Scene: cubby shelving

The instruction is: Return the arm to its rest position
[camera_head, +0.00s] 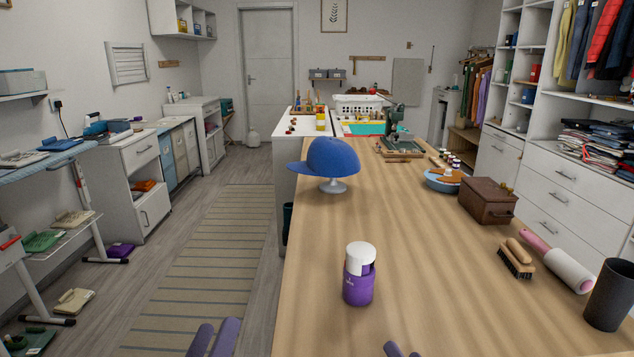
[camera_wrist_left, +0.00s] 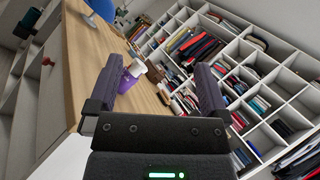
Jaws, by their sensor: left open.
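My left gripper (camera_head: 214,337) shows at the bottom edge of the head view, over the floor left of the table, with two purple fingers. In the left wrist view my left gripper (camera_wrist_left: 159,64) has its fingers spread apart with nothing held between them. A purple fingertip (camera_head: 396,350) at the bottom centre of the head view appears to be my right gripper; most of it is cut off. A purple bottle with a white lid (camera_head: 359,275) stands upright on the table, apart from the grippers. It also shows beyond the fingers in the left wrist view (camera_wrist_left: 129,80).
The wooden table (camera_head: 430,305) fills the right and middle. On it stand a blue cap on a stand (camera_head: 332,158), a brown box (camera_head: 487,201), a brush (camera_head: 516,260), a lint roller (camera_head: 560,265) and a dark cup (camera_head: 610,296). Floor with a striped rug (camera_head: 215,255) lies left.

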